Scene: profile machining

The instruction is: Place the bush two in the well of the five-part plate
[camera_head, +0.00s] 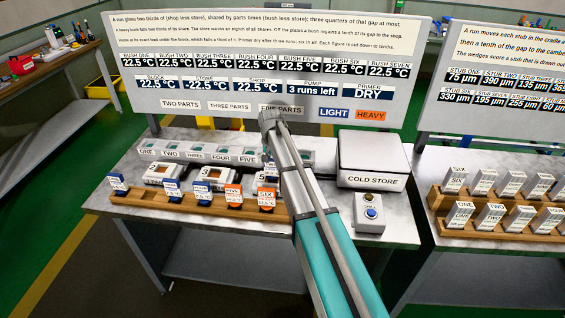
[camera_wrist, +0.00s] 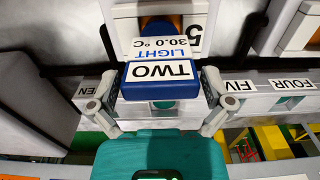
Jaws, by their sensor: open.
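Bush two (camera_wrist: 160,72) is in the wrist view, a blue piece with a tag reading TWO, LIGHT, 30.0 °C. The five-part plate (camera_wrist: 192,36), white and marked 5, lies behind it. A round blue part of the bush shows over the plate's well; the tag hides how deep it sits. My gripper (camera_wrist: 157,82) is open, with one finger on each side of the bush's blue block. Whether the fingers touch it is unclear.
The two-part plate (camera_head: 160,172) and three-part plate (camera_head: 211,178) stand left of my arm. A wooden rack (camera_head: 150,200) with several tagged bushes runs along the front. A row of numbered holders (camera_head: 195,153) is behind. The cold store (camera_head: 374,160) and chill button box (camera_head: 370,213) are right.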

